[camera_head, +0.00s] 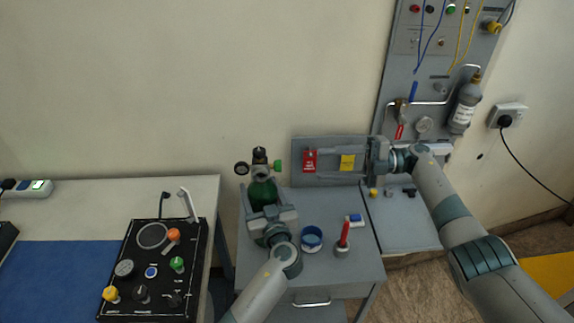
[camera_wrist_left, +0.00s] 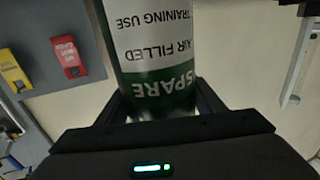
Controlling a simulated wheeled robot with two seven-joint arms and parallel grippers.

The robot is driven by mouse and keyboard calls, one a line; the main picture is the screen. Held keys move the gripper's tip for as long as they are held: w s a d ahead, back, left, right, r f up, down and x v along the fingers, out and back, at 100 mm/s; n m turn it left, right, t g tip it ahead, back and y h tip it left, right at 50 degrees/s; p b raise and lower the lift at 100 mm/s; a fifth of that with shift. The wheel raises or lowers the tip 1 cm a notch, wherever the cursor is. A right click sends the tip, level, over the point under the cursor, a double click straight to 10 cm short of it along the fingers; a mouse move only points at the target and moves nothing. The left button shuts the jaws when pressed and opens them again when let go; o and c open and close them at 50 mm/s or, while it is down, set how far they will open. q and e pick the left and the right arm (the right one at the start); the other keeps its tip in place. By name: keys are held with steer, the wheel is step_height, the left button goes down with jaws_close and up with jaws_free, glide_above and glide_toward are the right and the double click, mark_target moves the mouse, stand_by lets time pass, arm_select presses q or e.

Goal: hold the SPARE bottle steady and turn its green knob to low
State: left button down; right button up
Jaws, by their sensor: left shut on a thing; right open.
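The green SPARE bottle (camera_head: 262,192) stands at the back left of the grey cabinet top. Its label reads upside down in the left wrist view (camera_wrist_left: 160,60). On its neck are a dark regulator (camera_head: 260,157), a round gauge (camera_head: 241,168) on the left and the green knob (camera_head: 278,166) on the right. My left gripper (camera_head: 268,210) is shut around the bottle's body; its fingers flank the bottle in the left wrist view (camera_wrist_left: 162,105). My right gripper (camera_head: 320,166) is open and empty, right of the knob and apart from it, fingers pointing left. The knob's setting is too small to read.
A grey board (camera_head: 328,142) with a red tag (camera_head: 309,161) and a yellow tag (camera_head: 347,162) is behind my right fingers. A blue-rimmed cup (camera_head: 312,238) and a red-handled item (camera_head: 343,238) stand on the cabinet (camera_head: 350,268). A black control panel (camera_head: 150,265) lies left.

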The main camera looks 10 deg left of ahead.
mark_target(278, 166)
steer(key=n, duration=1.2)
steer(key=d+n, duration=0.1)
steer(key=n, duration=0.5)
steer(key=shift+w, duration=0.15)
steer(key=x, duration=1.2)
steer(key=c, duration=1)
